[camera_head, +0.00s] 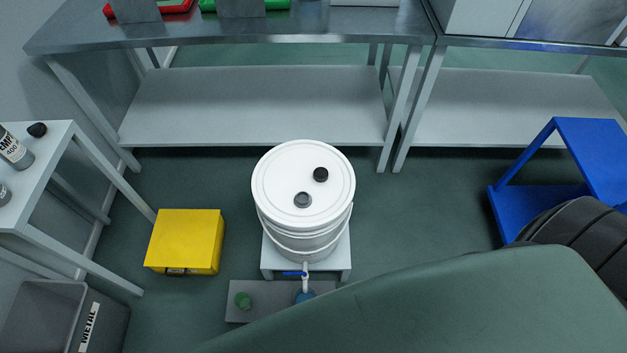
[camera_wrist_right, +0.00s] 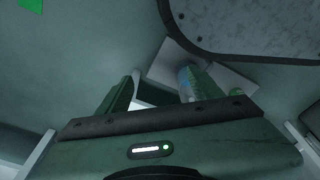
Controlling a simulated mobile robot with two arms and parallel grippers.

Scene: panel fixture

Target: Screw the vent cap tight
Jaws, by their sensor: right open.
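A white lidded bucket (camera_head: 280,232) stands on a small white stand in the head view. Its lid (camera_head: 275,170) carries a black round cap (camera_head: 320,174) and a grey round fitting (camera_head: 303,200) nearer the front. I cannot tell which is the vent cap, or how tight either sits. Another small black cap-like piece (camera_head: 37,130) lies on the white side table at left. My right gripper (camera_wrist_right: 158,90) shows in the right wrist view with its fingers apart and nothing visible between them. Neither gripper shows in the head view.
A tap (camera_head: 304,277) with a blue handle juts from the bucket's front above a grey mat (camera_head: 262,299). A yellow case (camera_head: 186,240) stands left of the bucket, a blue step (camera_head: 590,150) at right. A steel workbench (camera_head: 250,30) stands behind. A large green shape covers the bottom right.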

